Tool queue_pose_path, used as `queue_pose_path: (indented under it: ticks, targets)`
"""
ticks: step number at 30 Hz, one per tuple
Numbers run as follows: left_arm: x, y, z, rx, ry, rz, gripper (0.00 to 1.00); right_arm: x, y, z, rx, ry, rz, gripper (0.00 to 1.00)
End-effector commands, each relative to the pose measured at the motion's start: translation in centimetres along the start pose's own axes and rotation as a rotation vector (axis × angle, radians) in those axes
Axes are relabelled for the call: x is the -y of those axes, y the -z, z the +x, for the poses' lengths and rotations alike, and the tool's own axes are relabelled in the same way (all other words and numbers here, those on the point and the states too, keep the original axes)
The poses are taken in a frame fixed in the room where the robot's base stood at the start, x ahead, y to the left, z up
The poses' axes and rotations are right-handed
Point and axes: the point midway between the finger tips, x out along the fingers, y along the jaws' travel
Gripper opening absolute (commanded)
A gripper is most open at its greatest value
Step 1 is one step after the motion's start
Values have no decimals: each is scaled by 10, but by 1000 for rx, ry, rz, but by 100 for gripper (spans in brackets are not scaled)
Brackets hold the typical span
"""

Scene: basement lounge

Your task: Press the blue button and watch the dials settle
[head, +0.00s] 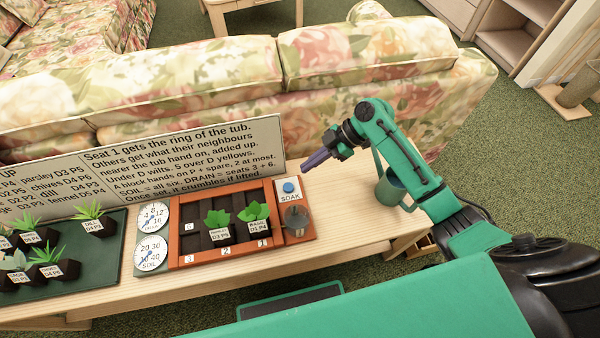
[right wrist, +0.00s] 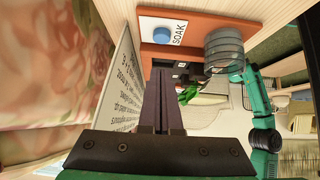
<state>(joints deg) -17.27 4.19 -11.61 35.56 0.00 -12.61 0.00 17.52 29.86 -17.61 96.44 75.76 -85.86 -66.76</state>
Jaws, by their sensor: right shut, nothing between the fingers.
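The blue button (head: 289,187) sits on a white SOAK plate at the right end of the red-brown tub. It also shows at the top of the right wrist view (right wrist: 161,35). Two round white dials, the upper (head: 153,217) and the lower SOIL dial (head: 150,253), stand at the tub's left end; their needles are too small to read surely. My right gripper (head: 306,167) is shut and empty, just above and right of the button, with a visible gap. In the right wrist view a green arm shows at right; its gripper is not clear.
The tub (head: 222,262) holds two leafy plants in seats 1 and 2. A grey ribbed cylinder (head: 297,219) stands below the button. A sign (head: 195,160) stands behind. A floral sofa backs the table.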

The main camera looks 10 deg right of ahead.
Motion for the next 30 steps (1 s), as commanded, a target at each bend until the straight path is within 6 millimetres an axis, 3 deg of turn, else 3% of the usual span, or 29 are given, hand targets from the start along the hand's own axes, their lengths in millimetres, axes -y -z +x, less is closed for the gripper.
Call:
queue_pose_path:
  ticks: [3,8,30]
  targets:
    - [5,0,0,0,7,2,87,-1,0,-25,1,-3,-1,0]
    - [9,0,-1,1,12,1,87,-1,1,-41,-1,-2,-2,0]
    - [4,0,0,0,6,-1,87,-1,1,-42,-2,-3,-2,0]
